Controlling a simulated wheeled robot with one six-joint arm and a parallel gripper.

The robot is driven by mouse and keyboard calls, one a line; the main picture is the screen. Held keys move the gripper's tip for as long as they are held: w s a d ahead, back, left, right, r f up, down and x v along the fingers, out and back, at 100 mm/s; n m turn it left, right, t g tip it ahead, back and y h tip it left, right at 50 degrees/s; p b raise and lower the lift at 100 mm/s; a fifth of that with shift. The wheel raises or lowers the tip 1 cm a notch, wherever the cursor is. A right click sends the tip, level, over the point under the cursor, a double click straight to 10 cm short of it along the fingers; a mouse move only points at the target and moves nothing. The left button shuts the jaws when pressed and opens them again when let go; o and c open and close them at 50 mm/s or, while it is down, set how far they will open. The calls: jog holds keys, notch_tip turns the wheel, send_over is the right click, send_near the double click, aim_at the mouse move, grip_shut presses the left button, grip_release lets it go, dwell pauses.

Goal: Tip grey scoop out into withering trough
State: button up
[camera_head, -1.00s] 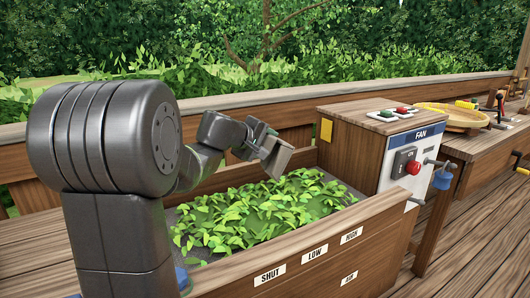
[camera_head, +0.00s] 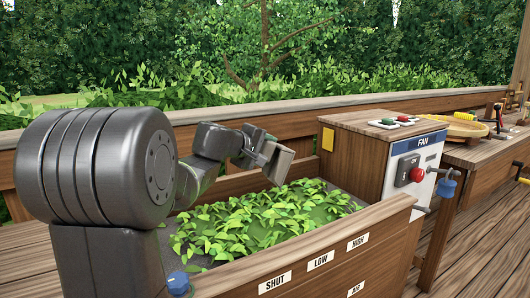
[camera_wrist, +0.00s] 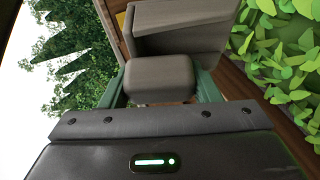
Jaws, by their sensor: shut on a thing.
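My gripper (camera_head: 258,149) has greenish fingers and is shut on the grey scoop (camera_head: 281,163). It holds the scoop tilted above the back part of the withering trough (camera_head: 395,226). In the wrist view the fingers (camera_wrist: 158,90) clasp the scoop's blocky handle, and the grey scoop body (camera_wrist: 178,38) extends beyond it. The inside of the scoop is hidden, so I cannot tell whether it holds anything. The trough is a wooden box with a bed of green leaves (camera_head: 262,218) spread over its grey floor. The scoop appears clear of the leaves.
A wooden fan box (camera_head: 355,150) with a red knob (camera_head: 416,175) stands at the trough's right end. A workbench (camera_head: 487,152) with a round tan tray (camera_head: 452,127) lies farther right. A wooden rail (camera_head: 300,107) runs behind the trough.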

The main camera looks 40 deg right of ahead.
jog(key=shift+r, duration=0.1)
dwell(0.3)
jog(key=shift+d+r+p, duration=0.25)
jog(key=shift+r+p, duration=0.05)
jog(key=shift+p, duration=0.9)
jog(key=d+y+p, duration=0.1)
jog(key=p, duration=0.2)
jog(key=shift+s+r+p, duration=0.1)
jog(key=shift+p, duration=0.25)
jog(key=shift+d+f+m+y+p, duration=0.2)
jog(key=shift+m+y+p, duration=0.1)
jog(key=shift+y+p, duration=0.3)
jog(key=shift+r+p, duration=0.1)
jog(key=shift+p, duration=0.7)
